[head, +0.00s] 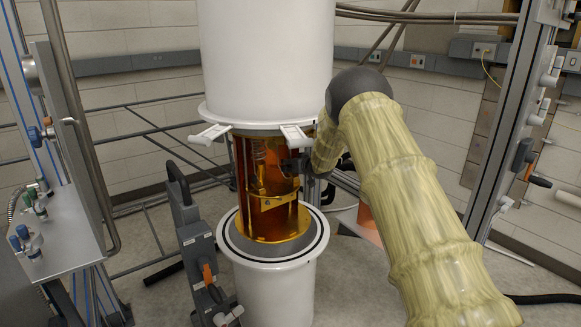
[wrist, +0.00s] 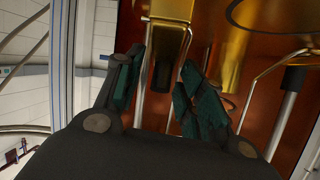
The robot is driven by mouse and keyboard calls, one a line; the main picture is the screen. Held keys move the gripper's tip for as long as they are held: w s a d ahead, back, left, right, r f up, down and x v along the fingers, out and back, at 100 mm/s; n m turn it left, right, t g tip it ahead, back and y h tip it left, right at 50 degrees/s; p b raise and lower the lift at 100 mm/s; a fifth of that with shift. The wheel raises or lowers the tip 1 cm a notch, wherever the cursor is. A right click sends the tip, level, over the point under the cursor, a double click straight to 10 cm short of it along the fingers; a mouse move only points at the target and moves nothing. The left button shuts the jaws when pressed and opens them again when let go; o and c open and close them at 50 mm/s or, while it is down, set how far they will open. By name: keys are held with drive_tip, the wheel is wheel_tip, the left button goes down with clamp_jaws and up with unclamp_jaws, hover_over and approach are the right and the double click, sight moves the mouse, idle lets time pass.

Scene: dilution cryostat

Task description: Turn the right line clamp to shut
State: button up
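The cryostat's gold and amber inner section (head: 268,190) stands open between the white upper can and the white lower can. My gripper (head: 294,167) is at its right side, small and partly hidden by my arm in the head view. In the wrist view my gripper (wrist: 160,85) is open, its teal-padded fingers apart. A gold bracket (wrist: 170,38) with a dark lower end, perhaps the right line clamp, shows between and beyond the fingers. I cannot tell whether either finger touches it, or whether the clamp is open or shut.
The white upper can (head: 265,60) has two white handles, left (head: 209,134) and right (head: 296,138), at its lower rim. The white lower can (head: 270,285) stands below. Steel rods (wrist: 282,110) run close right of my fingers. A valve panel (head: 60,235) stands left.

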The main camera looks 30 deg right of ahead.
drive_tip(key=v, duration=1.1)
drive_tip(key=shift+s, duration=0.35)
drive_tip(key=s+a+f+g, duration=0.2)
drive_tip(key=s+a+f, duration=0.4)
drive_tip(key=s+f, duration=0.4)
drive_tip(key=s+a+f+g, duration=0.2)
drive_tip(key=s+a+f, duration=0.45)
drive_tip(key=f, duration=0.55)
drive_tip(key=s+a+f+g, duration=0.2)
drive_tip(key=s+a+f, duration=0.4)
drive_tip(key=s+f, duration=0.5)
drive_tip(key=s+a+f+g, duration=0.2)
drive_tip(key=s+a+f, duration=0.1)
drive_tip(key=s, duration=0.9)
drive_tip(key=s+a+f+g, duration=0.3)
drive_tip(key=s+a, duration=0.1)
drive_tip(key=s, duration=0.8)
drive_tip(key=s+a+f+g, duration=0.2)
drive_tip(key=s+a+f, duration=0.1)
drive_tip(key=s, duration=1)
drive_tip(key=shift+a+f+n+g+h, duration=0.25)
drive_tip(key=shift+n+g+h, duration=0.05)
drive_tip(key=shift+h, duration=0.1)
